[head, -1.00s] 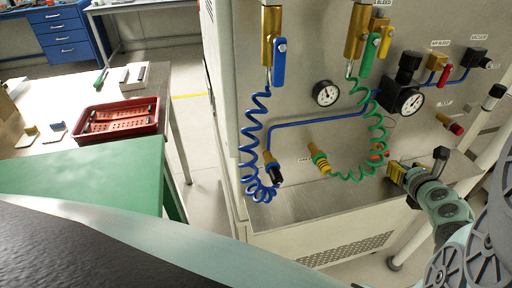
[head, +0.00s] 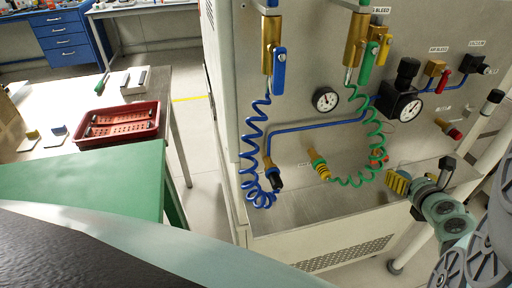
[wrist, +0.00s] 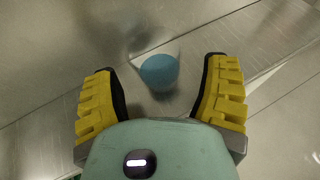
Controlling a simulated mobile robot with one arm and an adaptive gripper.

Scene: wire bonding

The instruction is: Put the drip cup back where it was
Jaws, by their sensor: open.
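A round blue shape with a pale, see-through rim, which looks like the drip cup (wrist: 160,72), shows in the wrist view just beyond and between my fingertips. It appears to be on the bare metal shelf, with no finger touching it that I can see. My gripper (wrist: 165,88) is open, its two yellow ribbed fingers spread to either side of the cup with a gap around it. In the head view my gripper (head: 398,183) is low at the right, over the machine's metal shelf. I cannot make out the cup there.
The metal panel carries a blue coiled hose (head: 252,150), a green coiled hose (head: 380,140), gauges and valves. The metal shelf (head: 310,205) is bare left of my gripper. A red tray (head: 117,122) lies on the workbench at left.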

